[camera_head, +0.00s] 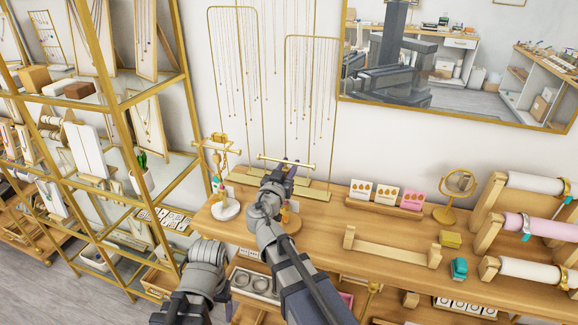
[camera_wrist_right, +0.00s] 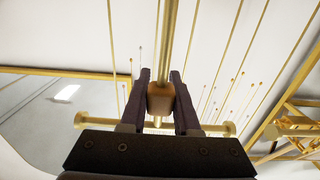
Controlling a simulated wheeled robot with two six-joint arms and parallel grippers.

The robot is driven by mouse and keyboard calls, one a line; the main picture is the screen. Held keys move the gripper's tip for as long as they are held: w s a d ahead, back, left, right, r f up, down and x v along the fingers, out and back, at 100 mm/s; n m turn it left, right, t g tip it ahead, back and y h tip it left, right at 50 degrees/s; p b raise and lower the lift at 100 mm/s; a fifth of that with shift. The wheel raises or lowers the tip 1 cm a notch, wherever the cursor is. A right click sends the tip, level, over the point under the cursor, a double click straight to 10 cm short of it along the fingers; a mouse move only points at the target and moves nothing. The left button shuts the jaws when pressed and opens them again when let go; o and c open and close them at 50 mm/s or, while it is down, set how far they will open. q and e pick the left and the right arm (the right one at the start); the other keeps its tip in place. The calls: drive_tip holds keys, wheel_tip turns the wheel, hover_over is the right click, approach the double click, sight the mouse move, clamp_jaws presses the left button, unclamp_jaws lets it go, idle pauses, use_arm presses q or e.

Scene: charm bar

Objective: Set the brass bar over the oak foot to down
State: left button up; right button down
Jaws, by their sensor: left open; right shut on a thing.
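The brass bar (camera_head: 287,161) lies crosswise above its round oak foot (camera_head: 291,222), which my right arm partly hides. My right gripper (camera_head: 280,174) is at the stand, just below the bar in the head view. In the right wrist view its jaws (camera_wrist_right: 160,96) are shut on a tan wooden block (camera_wrist_right: 160,100), in line with a brass rod (camera_wrist_right: 168,40). The bar's knobbed ends show on both sides of the jaws, its left one (camera_wrist_right: 82,120) and its right one (camera_wrist_right: 229,128). My left arm is at the bottom of the head view; its fingertips cannot be made out.
A similar stand with a white foot (camera_head: 225,210) is just left, hung with jewellery. Necklace frames (camera_head: 285,90) stand behind. A low wooden rack (camera_head: 390,253), a round mirror (camera_head: 459,184) and card displays (camera_head: 385,200) are to the right. A glass shelf unit (camera_head: 130,200) is left.

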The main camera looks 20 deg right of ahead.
wheel_tip(320, 180, down, 6)
drive_tip(key=b, duration=0.5)
drive_tip(key=shift+b, duration=0.4)
drive_tip(key=shift+f, duration=0.1)
drive_tip(key=c, duration=0.6)
unclamp_jaws()
drive_tip(key=shift+c, duration=0.2)
drive_tip(key=v, duration=0.7)
drive_tip(key=shift+s+a, duration=0.25)
drive_tip(key=shift+s, duration=0.1)
